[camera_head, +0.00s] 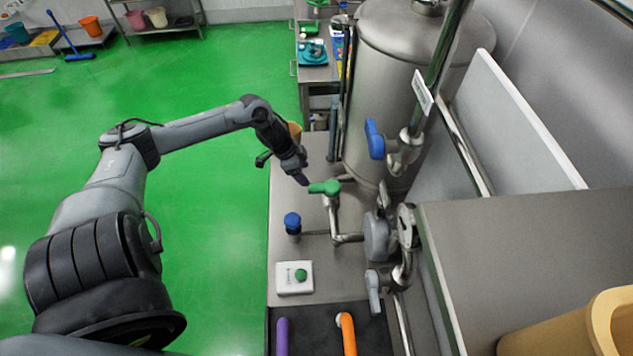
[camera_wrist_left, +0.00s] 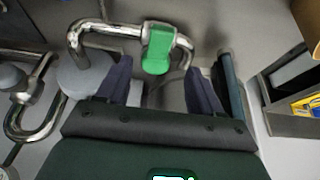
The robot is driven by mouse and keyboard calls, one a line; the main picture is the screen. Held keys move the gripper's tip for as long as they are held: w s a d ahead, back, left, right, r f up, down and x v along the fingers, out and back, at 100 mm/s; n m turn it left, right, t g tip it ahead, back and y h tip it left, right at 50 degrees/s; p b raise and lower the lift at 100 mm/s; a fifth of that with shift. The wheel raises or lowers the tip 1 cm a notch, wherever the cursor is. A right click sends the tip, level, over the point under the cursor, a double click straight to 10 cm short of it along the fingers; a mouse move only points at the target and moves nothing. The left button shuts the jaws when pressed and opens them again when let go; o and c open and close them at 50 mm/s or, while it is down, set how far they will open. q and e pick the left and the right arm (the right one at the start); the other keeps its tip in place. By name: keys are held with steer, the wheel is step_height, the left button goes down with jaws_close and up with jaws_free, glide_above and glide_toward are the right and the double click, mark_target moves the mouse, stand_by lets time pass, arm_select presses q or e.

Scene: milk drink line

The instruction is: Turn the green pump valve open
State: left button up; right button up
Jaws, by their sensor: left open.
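The green pump valve handle (camera_head: 325,187) sits on a bent metal pipe above the steel counter in the head view. It also shows in the left wrist view (camera_wrist_left: 158,48), near the top middle. My left gripper (camera_head: 303,179) is just to the left of the handle in the head view. In the left wrist view its two dark fingers (camera_wrist_left: 160,80) are spread apart, with the handle beyond and between their tips. The gripper is open, and nothing is held. Whether a finger touches the handle cannot be told. My right gripper is not in view.
A blue-knobbed valve (camera_head: 292,222) and a white box with a green button (camera_head: 295,277) are on the counter. A blue-handled valve (camera_head: 375,140) hangs by the large steel tank (camera_head: 385,90). Purple (camera_head: 283,335) and orange (camera_head: 347,333) pieces lie at the front. Open floor lies left.

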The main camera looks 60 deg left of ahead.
mark_target(315, 187)
arm_select(q)
steer(key=x, duration=0.9)
steer(key=shift+r, duration=0.1)
jaws_close()
